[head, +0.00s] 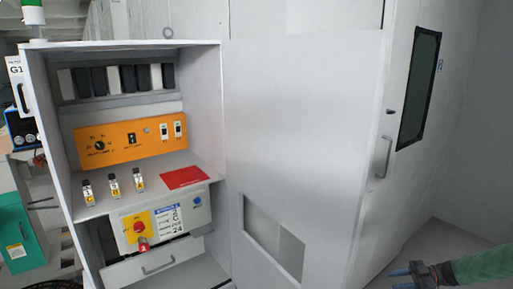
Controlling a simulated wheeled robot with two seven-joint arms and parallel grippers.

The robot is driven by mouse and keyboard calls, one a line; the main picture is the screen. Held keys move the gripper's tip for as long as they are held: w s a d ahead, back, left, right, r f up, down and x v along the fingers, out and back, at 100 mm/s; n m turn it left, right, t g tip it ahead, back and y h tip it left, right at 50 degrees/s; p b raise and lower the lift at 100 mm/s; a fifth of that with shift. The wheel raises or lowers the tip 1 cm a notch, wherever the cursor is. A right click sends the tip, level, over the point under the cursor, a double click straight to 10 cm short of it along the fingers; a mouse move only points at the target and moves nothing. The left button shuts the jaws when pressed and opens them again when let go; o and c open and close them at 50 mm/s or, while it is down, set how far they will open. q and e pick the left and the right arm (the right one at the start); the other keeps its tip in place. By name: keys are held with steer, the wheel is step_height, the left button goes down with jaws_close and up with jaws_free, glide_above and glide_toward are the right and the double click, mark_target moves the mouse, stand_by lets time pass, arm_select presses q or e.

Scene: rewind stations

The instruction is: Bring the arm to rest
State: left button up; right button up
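My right gripper (397,280) is at the lower right, at the end of my green-sleeved arm that comes in from the right edge. Its two blue-tipped fingers point left and stand apart, with nothing seen between them. It is in front of the white door's lower part and clear of the cabinet's controls. The lower edge of the frame cuts close to the gripper. My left gripper is not in view.
An open grey cabinet (213,110) stands at the left, its door (300,130) swung to the right. Inside are an orange panel (110,152), a red rotary switch (138,227) and a red lock (143,244). A white door (375,200) with a handle stands at the right.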

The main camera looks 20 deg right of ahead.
steer(key=w+d+f+h, duration=0.2)
steer(key=d+f+h, duration=0.1)
steer(key=f+h, duration=0.3)
steer(key=w+d+f+h, duration=0.1)
steer(key=d+f+h, duration=0.3)
steer(key=f+h, duration=0.25)
steer(key=s+a+f+m+g+h, duration=0.3)
steer(key=s+a+f+h, duration=0.3)
steer(key=s+a+f, duration=0.35)
steer(key=s+a+f+m+g, duration=0.1)
steer(key=s+a+f, duration=0.1)
steer(key=a, duration=0.5)
steer(key=s+a+f+m+g, duration=0.1)
steer(key=s+a+f+g, duration=0.1)
steer(key=a, duration=0.6)
steer(key=s+a+f+m+g, duration=0.1)
steer(key=s+a+f, duration=0.2)
steer(key=a, duration=0.4)
steer(key=s+a+r+m+y, duration=0.1)
steer(key=a+m+y, duration=0.4)
steer(key=a, duration=2.8)
steer(key=shift+a+r+y, duration=0.25)
steer(key=shift+a+y, duration=0.05)
steer(key=shift+y, duration=0.15)
